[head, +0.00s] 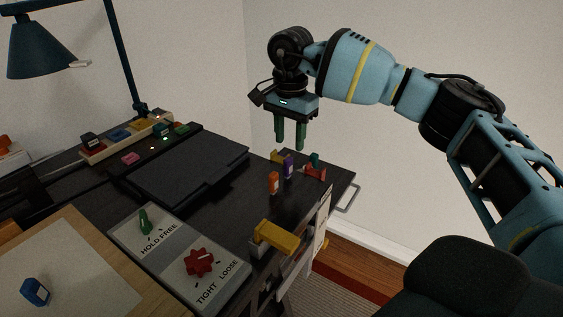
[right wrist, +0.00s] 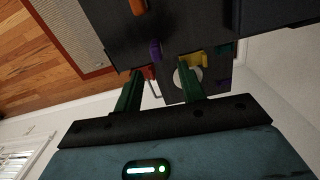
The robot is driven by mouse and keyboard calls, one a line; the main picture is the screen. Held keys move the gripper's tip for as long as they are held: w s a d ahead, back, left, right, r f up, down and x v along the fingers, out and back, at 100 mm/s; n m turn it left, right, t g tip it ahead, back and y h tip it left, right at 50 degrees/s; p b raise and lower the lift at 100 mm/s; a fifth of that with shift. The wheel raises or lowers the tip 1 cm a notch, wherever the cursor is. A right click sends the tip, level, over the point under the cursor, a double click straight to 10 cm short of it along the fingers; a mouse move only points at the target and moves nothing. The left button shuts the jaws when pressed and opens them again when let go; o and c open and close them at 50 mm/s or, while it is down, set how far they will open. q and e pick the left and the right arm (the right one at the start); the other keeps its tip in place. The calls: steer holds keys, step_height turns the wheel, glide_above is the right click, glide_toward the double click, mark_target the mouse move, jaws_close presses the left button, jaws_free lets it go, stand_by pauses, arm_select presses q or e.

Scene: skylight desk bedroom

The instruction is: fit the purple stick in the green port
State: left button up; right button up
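The purple stick (head: 289,165) stands upright on the right part of the dark desk, beside an orange stick. It also shows in the right wrist view (right wrist: 155,49), beyond the fingers. My right gripper (head: 289,146) points down above and just behind the small group of sticks; its two green fingers are apart with nothing between them. They also show open in the right wrist view (right wrist: 160,78). My left gripper is out of view.
An orange stick (head: 273,183), yellow piece (head: 276,157) and red piece (head: 314,172) crowd the purple stick. A dark flat slab (head: 188,165) lies left. A panel with a green lever (head: 145,220) and red knob (head: 200,262) is in front. A yellow handle (head: 275,237) is at the edge.

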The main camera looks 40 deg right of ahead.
mark_target(288, 158)
steer(key=shift+s+r, duration=0.1)
steer(key=shift+s, duration=0.2)
steer(key=shift+w+f, duration=0.1)
steer(key=shift+f, duration=1.25)
steer(key=shift+a+f+p, duration=0.2)
steer(key=shift+f, duration=1.1)
steer(key=shift+a+f+p, duration=0.15)
steer(key=shift+a+f, duration=0.05)
steer(key=shift+f, duration=1.1)
jaws_close()
